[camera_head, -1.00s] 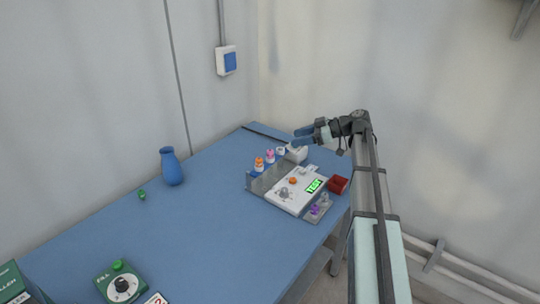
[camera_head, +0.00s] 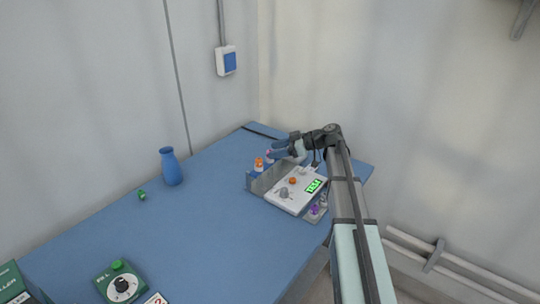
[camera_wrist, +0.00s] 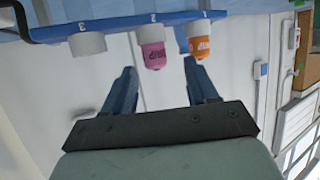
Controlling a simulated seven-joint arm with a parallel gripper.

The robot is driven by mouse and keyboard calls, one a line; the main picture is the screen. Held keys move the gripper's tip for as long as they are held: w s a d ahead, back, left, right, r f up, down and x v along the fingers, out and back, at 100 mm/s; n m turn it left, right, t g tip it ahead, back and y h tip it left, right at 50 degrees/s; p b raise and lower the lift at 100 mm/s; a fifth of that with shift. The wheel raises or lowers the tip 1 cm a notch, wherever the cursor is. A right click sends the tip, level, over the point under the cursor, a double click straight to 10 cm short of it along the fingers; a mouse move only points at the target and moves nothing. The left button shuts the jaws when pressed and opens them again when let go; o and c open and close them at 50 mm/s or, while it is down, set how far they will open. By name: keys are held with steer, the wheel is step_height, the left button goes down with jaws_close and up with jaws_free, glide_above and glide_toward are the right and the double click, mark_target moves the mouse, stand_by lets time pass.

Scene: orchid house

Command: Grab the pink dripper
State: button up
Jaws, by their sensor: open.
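The pink dripper (camera_wrist: 153,54) sits in the middle place of a blue rack (camera_wrist: 120,22) in the wrist view, between the orange dripper (camera_wrist: 199,45) and a pale cylinder (camera_wrist: 88,43) under the number 3. My gripper (camera_wrist: 161,70) is open and empty, its two blue fingers pointing at the rack. The pink dripper shows between the fingertips in the picture, apparently just beyond them. In the head view my gripper (camera_head: 275,148) is at the back of the station, largely covering the pink dripper. The orange dripper (camera_head: 258,163) stands to its left.
A white device with a green display (camera_head: 314,186) and knobs stands in front of the rack. Purple-topped items (camera_head: 314,209) stand at its front. A blue vase (camera_head: 171,167) and a green dial box (camera_head: 121,285) are farther left. The middle of the blue table is clear.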

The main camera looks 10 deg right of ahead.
steer(key=shift+f+x, duration=0.2)
steer(key=shift+x, duration=2.45)
steer(key=shift+w+d, duration=0.15)
steer(key=shift+d, duration=0.05)
steer(key=c, duration=1)
